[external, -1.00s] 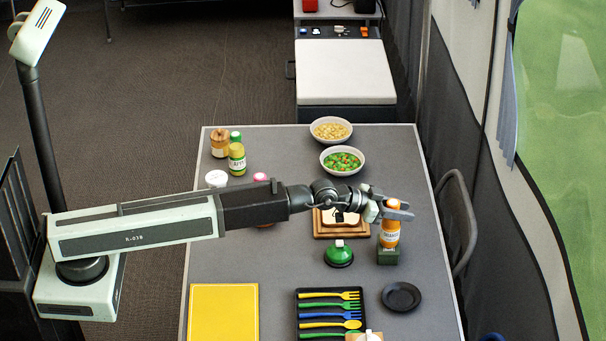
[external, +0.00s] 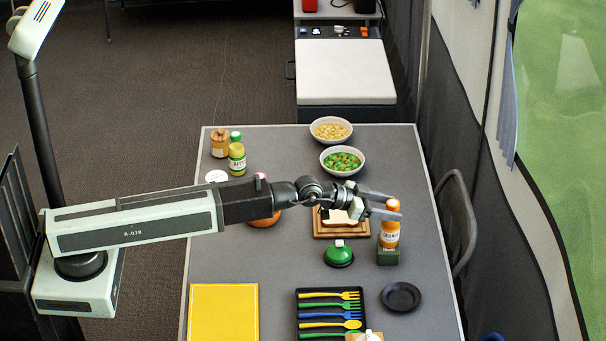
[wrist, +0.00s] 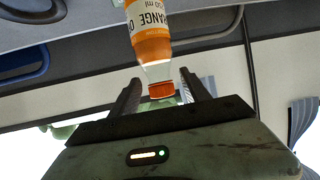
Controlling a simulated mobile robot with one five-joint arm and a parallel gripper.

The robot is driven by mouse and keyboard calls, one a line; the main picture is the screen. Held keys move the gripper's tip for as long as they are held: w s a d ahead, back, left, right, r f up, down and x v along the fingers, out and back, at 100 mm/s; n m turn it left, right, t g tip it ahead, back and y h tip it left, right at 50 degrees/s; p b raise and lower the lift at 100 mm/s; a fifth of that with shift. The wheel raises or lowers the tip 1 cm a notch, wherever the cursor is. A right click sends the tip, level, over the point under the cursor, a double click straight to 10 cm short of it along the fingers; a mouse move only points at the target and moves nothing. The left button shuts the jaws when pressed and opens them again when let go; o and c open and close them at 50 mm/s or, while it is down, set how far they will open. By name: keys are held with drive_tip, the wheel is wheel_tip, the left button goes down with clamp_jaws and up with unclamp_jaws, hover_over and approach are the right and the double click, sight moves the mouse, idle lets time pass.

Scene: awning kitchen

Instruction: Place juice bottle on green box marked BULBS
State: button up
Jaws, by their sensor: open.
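The orange juice bottle (external: 390,230) stands upright on the small dark green box (external: 388,257) at the right side of the table. Any marking on the box is too small to read. My gripper (external: 398,206) is open at the height of the bottle's cap, with its fingers spread. In the wrist view the bottle (wrist: 152,45) appears cap down, its orange cap (wrist: 162,90) in the gap between the finger ends (wrist: 160,82). A clear gap shows between the cap and each finger there.
A black saucer (external: 401,297) lies in front of the box. A green domed object (external: 339,255) and a bread board (external: 325,235) are to its left. A cutlery tray (external: 301,315) and yellow board (external: 224,313) lie at the front. A chair (external: 459,220) stands right.

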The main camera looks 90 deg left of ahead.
drive_tip(key=p+v, duration=0.2)
drive_tip(key=v, duration=0.6)
drive_tip(key=s+d+f+g, duration=0.2)
drive_tip(key=s+d+f, duration=0.1)
drive_tip(key=d+f, duration=0.1)
drive_tip(key=s+d+f+m+g+h, duration=0.1)
drive_tip(key=s+d+f+g, duration=0.1)
drive_tip(key=s+d+f, duration=0.1)
drive_tip(key=s+d+f+g+h, duration=0.1)
drive_tip(key=s+d+f+g, duration=0.2)
drive_tip(key=s+d+f, duration=0.1)
drive_tip(key=shift+d+f+m, duration=0.3)
drive_tip(key=shift+d, duration=0.35)
drive_tip(key=s+d+f+g, duration=0.1)
drive_tip(key=s+g, duration=0.1)
drive_tip(key=s, duration=0.2)
drive_tip(key=s+d+f+g, duration=0.1)
drive_tip(key=s+d+g, duration=0.1)
drive_tip(key=s, duration=0.2)
drive_tip(key=s+d+f+g, duration=0.1)
drive_tip(key=s+d+g, duration=0.1)
drive_tip(key=s, duration=0.3)
drive_tip(key=shift+s+f, duration=0.1)
drive_tip(key=shift+f, duration=0.05)
drive_tip(key=shift+a, duration=0.1)
